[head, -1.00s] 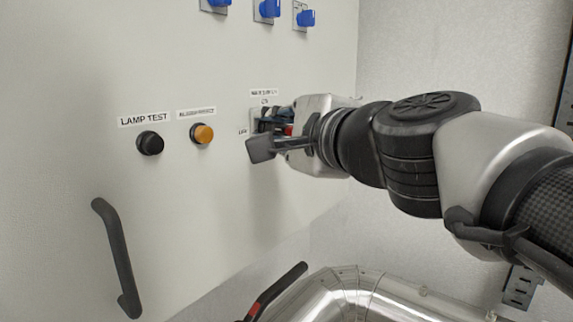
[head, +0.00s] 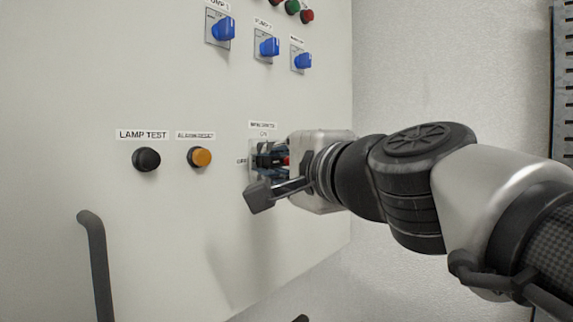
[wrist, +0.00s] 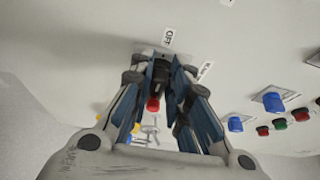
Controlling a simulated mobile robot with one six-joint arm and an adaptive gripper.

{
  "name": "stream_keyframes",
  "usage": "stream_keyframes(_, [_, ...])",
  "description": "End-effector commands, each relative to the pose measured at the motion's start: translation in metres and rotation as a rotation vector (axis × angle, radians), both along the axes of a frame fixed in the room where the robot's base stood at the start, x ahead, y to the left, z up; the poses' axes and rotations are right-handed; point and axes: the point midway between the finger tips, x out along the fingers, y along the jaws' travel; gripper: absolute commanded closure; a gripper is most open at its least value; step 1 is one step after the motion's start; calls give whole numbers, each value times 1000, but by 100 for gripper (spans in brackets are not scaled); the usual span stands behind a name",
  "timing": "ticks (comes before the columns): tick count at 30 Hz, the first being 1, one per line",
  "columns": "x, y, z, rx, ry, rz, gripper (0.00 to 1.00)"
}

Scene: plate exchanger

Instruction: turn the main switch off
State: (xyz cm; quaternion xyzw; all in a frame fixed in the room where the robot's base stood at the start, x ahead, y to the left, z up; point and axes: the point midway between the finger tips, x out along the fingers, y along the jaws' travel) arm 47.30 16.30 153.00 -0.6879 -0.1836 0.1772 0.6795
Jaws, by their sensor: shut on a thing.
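The main switch (wrist: 161,76) has a black handle with a red end and sits on the pale panel, under its label and an ON mark in the head view. An OFF mark (wrist: 168,38) lies just beyond it in the wrist view; in the head view this mark is left of the switch and partly covered. My gripper (head: 266,163) is at the switch, its blue-lined fingers closed on the handle from both sides. It also shows in the wrist view (wrist: 160,70). The fingers hide much of the switch in the head view, so I cannot tell the handle's exact angle.
A black lamp test button (head: 146,159) and an orange alarm reset button (head: 199,157) are left of my gripper. Several blue knobs (head: 268,47) are above. A dark door handle (head: 96,262) stands out at lower left. A grey wall is at right.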

Motion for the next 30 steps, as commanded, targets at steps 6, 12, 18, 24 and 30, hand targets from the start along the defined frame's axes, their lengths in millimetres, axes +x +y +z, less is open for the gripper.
stream_keyframes(6, [0, 0, 0, -2, -1, -1, 74])
stream_keyframes(12, [0, 0, 0, -1, 0, 0, 63])
stream_keyframes(18, [0, 0, 0, -1, 0, 0, 63])
stream_keyframes(24, [-9, -6, 1, 0, -2, -1, 63])
stream_keyframes(30, [-43, -26, 1, 0, -5, -6, 63])
